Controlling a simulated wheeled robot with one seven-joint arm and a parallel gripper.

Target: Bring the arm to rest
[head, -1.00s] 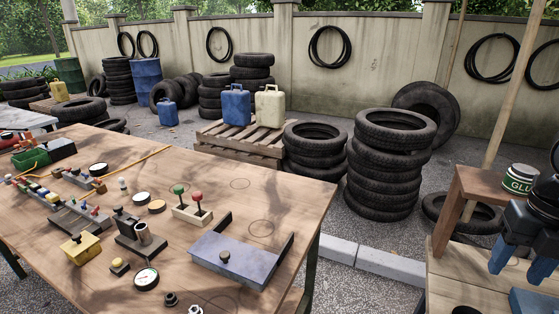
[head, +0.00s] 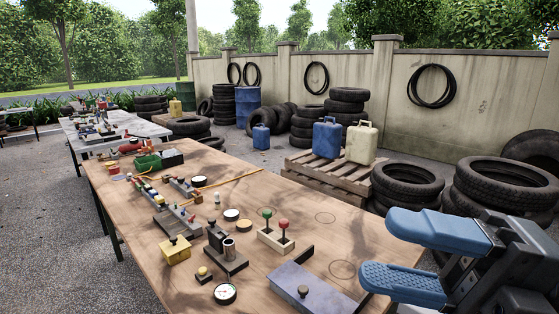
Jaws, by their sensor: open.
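My gripper (head: 402,257) is at the lower right of the head view, with two blue padded fingers pointing left. The fingers are spread apart and nothing shows between them. It appears in front of the right end of the wooden table (head: 345,222). Part of my dark arm behind the fingers runs off the right edge. The gripper hides part of the table's right corner and some tires behind. I cannot tell its height above the table.
The table holds a grey-purple plate with a knob (head: 312,289), a red and green lever block (head: 276,236), a gauge (head: 225,293), a yellow block (head: 175,250) and a green bin (head: 148,162). Tire stacks (head: 407,182) and a pallet (head: 328,173) stand behind. Gravel at left (head: 50,230) is clear.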

